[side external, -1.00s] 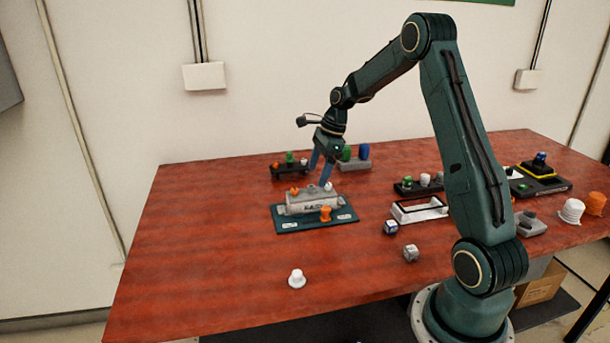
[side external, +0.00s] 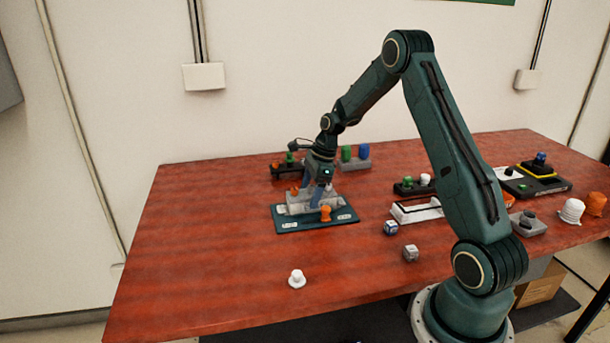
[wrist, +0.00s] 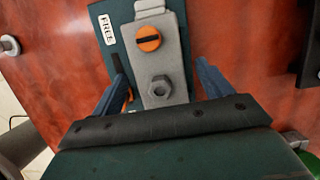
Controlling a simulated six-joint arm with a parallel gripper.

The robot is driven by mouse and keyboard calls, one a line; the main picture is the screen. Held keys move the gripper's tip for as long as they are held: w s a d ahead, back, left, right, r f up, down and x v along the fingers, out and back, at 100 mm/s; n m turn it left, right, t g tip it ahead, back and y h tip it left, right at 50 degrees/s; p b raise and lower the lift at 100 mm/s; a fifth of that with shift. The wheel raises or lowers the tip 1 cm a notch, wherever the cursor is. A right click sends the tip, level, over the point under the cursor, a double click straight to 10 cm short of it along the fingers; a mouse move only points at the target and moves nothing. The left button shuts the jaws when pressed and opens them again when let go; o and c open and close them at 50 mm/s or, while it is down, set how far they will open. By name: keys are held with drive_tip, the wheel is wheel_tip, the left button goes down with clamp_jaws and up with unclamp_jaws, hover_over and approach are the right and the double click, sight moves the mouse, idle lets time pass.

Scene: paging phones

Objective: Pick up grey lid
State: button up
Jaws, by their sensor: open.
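The grey lid (wrist: 170,58) is a long grey piece on the dark teal board (side external: 340,224). In the wrist view it bears a round orange slotted knob (wrist: 149,39) and a grey hex nut (wrist: 160,87). In the side view its grey body (side external: 292,208) is partly hidden by my gripper. My gripper (side external: 312,196) points down over it. In the wrist view, my blue fingers (wrist: 160,72) stand open, one on each side of the grey lid, with visible gaps. Their exact height is hard to tell.
An orange knob (side external: 325,214) stands on the board close to the fingers. A white cap (side external: 296,280) and two small cubes (side external: 390,228) lie in front and right. A white tray (side external: 417,214) is further right. Racks with green and blue pegs (side external: 362,154) stand behind.

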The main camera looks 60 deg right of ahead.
sight(310, 186)
drive_tip(key=shift+w+f, duration=0.1)
drive_tip(key=shift+f, duration=0.25)
drive_tip(key=c, duration=1.1)
drive_tip(key=shift+r, duration=0.1)
drive_tip(key=shift+r, duration=0.7)
drive_tip(key=shift+c, duration=1)
wheel_tip(310, 186, up, 18)
drive_tip(key=shift+r, duration=0.25)
drive_tip(key=c, duration=0.4)
